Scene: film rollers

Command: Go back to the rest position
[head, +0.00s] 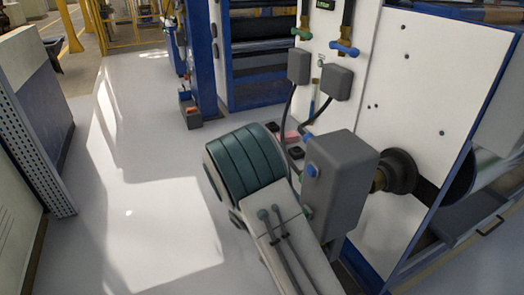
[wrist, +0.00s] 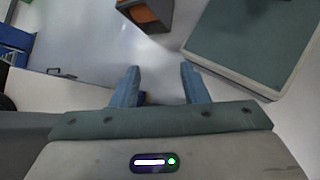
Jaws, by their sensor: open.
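My gripper (wrist: 160,84) shows in the wrist view as two blue fingers, held apart. The gap between them is empty, with pale floor behind it. In the head view I cannot make out the gripper's fingers. No object is held.
In the head view, a white machine panel (head: 397,62) with grey boxes and a dark round roller end (head: 397,171) stands at the right. A blue post (head: 201,58) stands behind. A grey cabinet (head: 32,107) is at the left. Sunlit floor (head: 150,200) between is clear.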

